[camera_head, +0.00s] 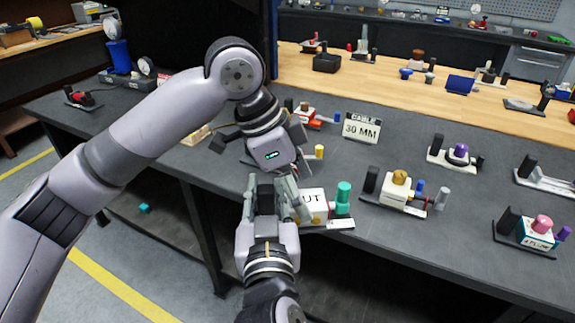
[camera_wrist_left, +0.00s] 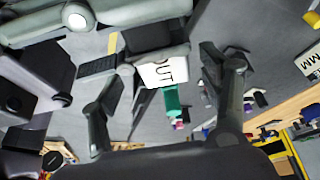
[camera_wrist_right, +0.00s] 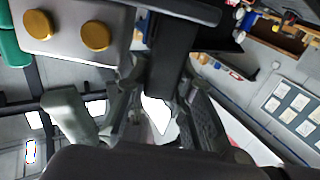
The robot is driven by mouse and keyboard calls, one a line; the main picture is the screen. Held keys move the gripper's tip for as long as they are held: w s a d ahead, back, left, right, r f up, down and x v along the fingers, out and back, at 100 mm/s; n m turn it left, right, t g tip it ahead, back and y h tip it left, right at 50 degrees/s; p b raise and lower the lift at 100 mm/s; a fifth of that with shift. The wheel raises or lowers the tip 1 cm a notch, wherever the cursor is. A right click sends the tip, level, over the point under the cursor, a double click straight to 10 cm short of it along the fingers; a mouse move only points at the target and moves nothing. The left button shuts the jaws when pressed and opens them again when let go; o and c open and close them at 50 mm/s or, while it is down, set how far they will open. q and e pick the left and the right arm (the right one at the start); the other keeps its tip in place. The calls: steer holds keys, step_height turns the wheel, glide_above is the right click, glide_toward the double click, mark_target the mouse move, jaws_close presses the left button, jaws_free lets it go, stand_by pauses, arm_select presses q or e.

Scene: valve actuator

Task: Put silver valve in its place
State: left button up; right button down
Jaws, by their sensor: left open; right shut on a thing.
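A small silver-grey cylinder (camera_head: 441,198) sits at the right end of a valve unit (camera_head: 397,192) with a gold knob. A white unit marked OUT (camera_head: 316,204) with a green knob (camera_head: 343,192) is beside my grippers. It also shows in the left wrist view (camera_wrist_left: 163,72). My right gripper (camera_head: 272,188) points away from me at the bench edge. It is shut on a dark part, seen in the right wrist view (camera_wrist_right: 172,60), beside that unit; the grip is partly hidden. My left gripper (camera_head: 284,174) is open just above, its fingers spread around the OUT unit's side in its wrist view.
The grey bench (camera_head: 460,250) holds several other valve units, including one with a pink knob (camera_head: 541,223) and one with a purple knob (camera_head: 459,152). A sign reading 30 MM (camera_head: 362,129) stands behind. A wooden bench top (camera_head: 400,90) lies beyond.

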mark_target(306, 200)
arm_select(q)
steer(key=shift+x, duration=2)
steer(key=shift+s, duration=0.1)
steer(key=c, duration=1.5)
steer(key=shift+c, duration=0.5)
arm_select(e)
steer(key=c, duration=1.3)
jaws_free()
steer(key=shift+s, duration=0.1)
